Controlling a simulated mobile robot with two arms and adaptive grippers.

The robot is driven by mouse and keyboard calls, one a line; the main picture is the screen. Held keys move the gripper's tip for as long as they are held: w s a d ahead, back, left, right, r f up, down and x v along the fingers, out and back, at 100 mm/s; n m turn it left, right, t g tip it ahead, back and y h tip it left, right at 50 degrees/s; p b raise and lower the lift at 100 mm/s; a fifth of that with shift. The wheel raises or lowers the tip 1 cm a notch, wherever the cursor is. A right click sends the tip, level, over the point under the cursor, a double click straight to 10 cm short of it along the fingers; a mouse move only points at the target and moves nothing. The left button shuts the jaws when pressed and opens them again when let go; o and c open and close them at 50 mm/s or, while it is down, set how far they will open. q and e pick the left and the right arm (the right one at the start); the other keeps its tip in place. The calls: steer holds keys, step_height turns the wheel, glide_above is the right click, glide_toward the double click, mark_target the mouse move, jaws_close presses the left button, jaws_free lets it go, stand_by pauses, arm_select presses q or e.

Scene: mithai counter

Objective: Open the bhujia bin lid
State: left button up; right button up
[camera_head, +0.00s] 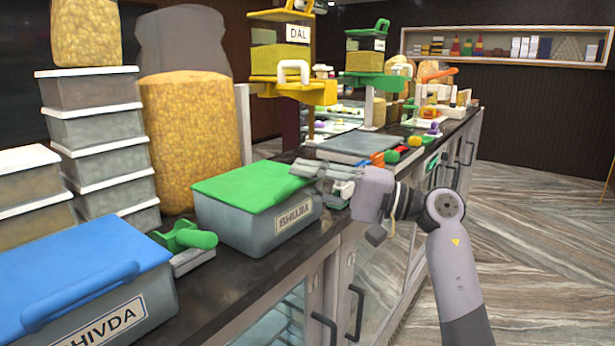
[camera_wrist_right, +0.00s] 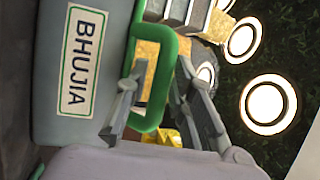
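The bhujia bin (camera_head: 258,227) is a grey tub with a "BHUJIA" label and a green lid (camera_head: 245,184), which lies flat on top. In the right wrist view the bin (camera_wrist_right: 50,125) shows side-on with the lid's green loop handle (camera_wrist_right: 165,85). My right gripper (camera_head: 305,169) is at the lid's right end, its arm coming from the right. In the wrist view my right gripper (camera_wrist_right: 162,70) has its fingers apart, one on each side of the handle bar. A gap shows beside the left finger; contact with the other is unclear. My left gripper is not in view.
A blue-lidded chivda bin (camera_head: 110,318) stands at the front left, with a green-handled scoop (camera_head: 185,238) between the bins. Stacked tubs (camera_head: 95,130) and a large sack of snacks (camera_head: 190,135) stand behind. A grey tray (camera_head: 360,147) lies beyond the gripper. The floor right of the counter is clear.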

steer(key=shift+c, duration=0.4)
jaws_close()
